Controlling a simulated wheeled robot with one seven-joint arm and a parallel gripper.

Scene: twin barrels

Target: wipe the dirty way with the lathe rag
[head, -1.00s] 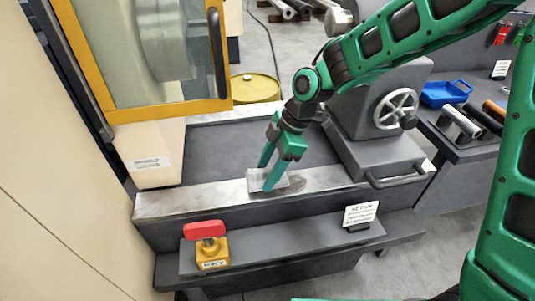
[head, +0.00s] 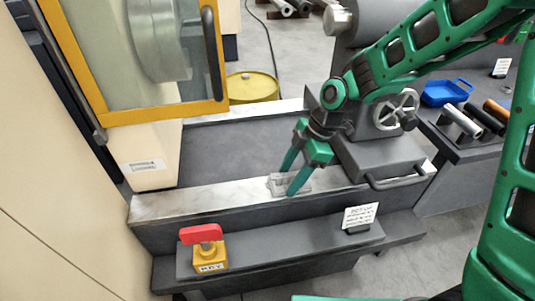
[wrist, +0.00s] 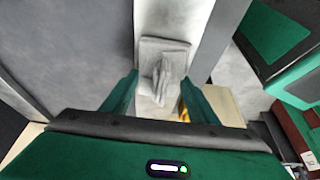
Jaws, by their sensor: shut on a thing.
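The rag (head: 276,185) is a small grey folded cloth lying flat on the front way (head: 200,198), a pale metal strip along the front of the lathe bed. My gripper (head: 288,182) points down and is shut on the rag. In the wrist view the rag (wrist: 152,48) has a raised fold between my two green fingers (wrist: 160,77). The way left of the rag looks pale with faint grey marbling. The surface under the rag and fingers is hidden, so I cannot tell how dirty it is there.
The grey tailstock with its handwheel (head: 393,112) stands just right of my gripper. A red-handled yellow block (head: 210,252) and a white sign (head: 360,216) sit on the front ledge. The yellow-framed door (head: 160,112) is at left. The way left of the rag is clear.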

